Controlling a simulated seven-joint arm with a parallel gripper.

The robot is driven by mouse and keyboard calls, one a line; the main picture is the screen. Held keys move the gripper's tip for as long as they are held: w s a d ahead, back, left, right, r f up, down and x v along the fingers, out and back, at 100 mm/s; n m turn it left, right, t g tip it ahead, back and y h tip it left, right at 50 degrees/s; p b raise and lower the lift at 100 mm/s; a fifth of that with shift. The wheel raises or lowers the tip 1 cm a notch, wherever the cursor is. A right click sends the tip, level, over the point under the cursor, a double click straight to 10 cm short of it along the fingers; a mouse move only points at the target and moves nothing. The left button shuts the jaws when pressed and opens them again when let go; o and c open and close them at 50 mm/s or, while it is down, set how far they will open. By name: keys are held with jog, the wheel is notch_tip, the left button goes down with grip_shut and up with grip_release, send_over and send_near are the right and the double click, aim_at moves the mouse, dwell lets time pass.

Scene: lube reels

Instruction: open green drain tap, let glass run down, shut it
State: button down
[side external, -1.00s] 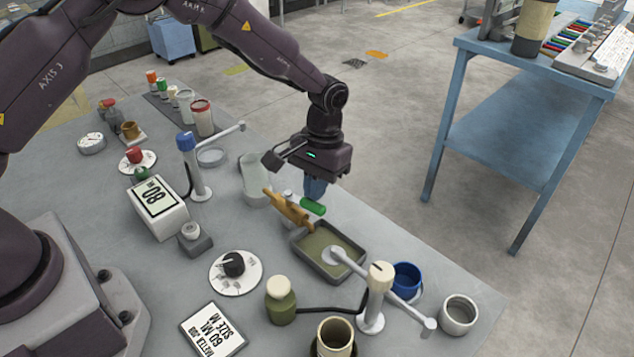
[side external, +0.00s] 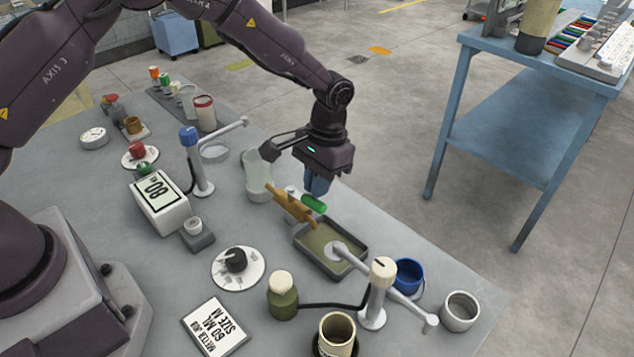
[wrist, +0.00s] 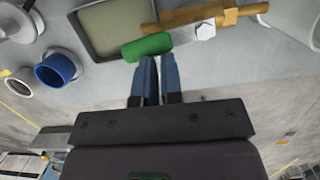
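The green drain tap handle (side external: 313,204) lies beside the brass pipe (side external: 290,204), above the back edge of the shallow tray (side external: 358,268). In the wrist view, the green handle (wrist: 147,47) joins a pale stem and a hex nut next to the brass pipe (wrist: 222,17). The clear glass (side external: 258,175) stands at the pipe's far end; its level is not readable. My gripper (side external: 316,192) is above and behind the handle, pointing down. In the wrist view my gripper's blue fingers (wrist: 158,62) are close together with nothing between them, their tips at the handle's edge.
A cream-topped post with a swing arm (side external: 382,290) stands right of the tray, near a blue cup (side external: 408,276) and a grey cup (side external: 460,310). A printed card (side external: 214,325) lies in front.

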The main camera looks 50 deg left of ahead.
jog(key=w+a+r+n, duration=0.1)
jog(key=w+r+n, duration=0.3)
jog(key=r, duration=0.9)
jog(key=s+f+m, duration=0.1)
jog(key=s+f, duration=0.2)
jog(key=f, duration=0.9)
jog(key=shift+s+d+f+t, duration=0.25)
jog(key=shift+s+d+t, duration=0.05)
jog(key=shift+d, duration=0.05)
